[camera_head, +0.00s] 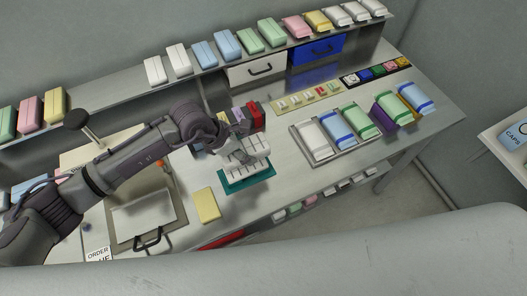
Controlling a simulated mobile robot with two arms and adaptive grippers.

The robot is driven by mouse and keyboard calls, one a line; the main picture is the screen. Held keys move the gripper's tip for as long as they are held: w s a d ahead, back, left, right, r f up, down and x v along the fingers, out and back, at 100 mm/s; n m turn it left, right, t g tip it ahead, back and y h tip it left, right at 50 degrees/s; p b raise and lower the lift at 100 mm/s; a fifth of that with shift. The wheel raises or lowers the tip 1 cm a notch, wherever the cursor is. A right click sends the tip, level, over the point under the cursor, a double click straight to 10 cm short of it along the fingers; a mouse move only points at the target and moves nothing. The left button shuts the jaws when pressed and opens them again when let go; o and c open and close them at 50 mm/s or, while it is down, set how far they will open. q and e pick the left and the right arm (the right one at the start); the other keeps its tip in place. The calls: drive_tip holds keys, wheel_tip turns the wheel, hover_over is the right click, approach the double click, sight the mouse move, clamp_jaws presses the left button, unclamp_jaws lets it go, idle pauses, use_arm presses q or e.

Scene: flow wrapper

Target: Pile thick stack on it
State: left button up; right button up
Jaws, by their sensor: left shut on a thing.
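My left gripper (240,152) is over the teal tray (237,186) near the middle of the table. It is shut on a white stack (256,171) with dark lines across it. The stack is at or just above the tray; I cannot tell whether it touches. The gripper hides part of the stack and its far side. My right gripper is not in view.
A yellow block (207,206) lies left of the teal tray. A metal tray (293,129) of coloured packs is to the right. A hatch with a black handle (148,239) is at front left. A shelf of packs (228,45) runs along the back.

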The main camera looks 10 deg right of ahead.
use_arm(q)
drive_tip(key=shift+w+f, duration=0.1)
drive_tip(key=shift+w, duration=0.15)
drive_tip(key=shift+a+f+b, duration=0.35)
drive_tip(key=shift+f+b, duration=0.1)
drive_tip(key=shift+f, duration=0.45)
drive_tip(key=f+b, duration=0.3)
drive_tip(key=f, duration=0.1)
drive_tip(key=shift+d, duration=0.2)
drive_tip(key=shift+f+b, duration=0.4)
drive_tip(key=shift+b, duration=0.05)
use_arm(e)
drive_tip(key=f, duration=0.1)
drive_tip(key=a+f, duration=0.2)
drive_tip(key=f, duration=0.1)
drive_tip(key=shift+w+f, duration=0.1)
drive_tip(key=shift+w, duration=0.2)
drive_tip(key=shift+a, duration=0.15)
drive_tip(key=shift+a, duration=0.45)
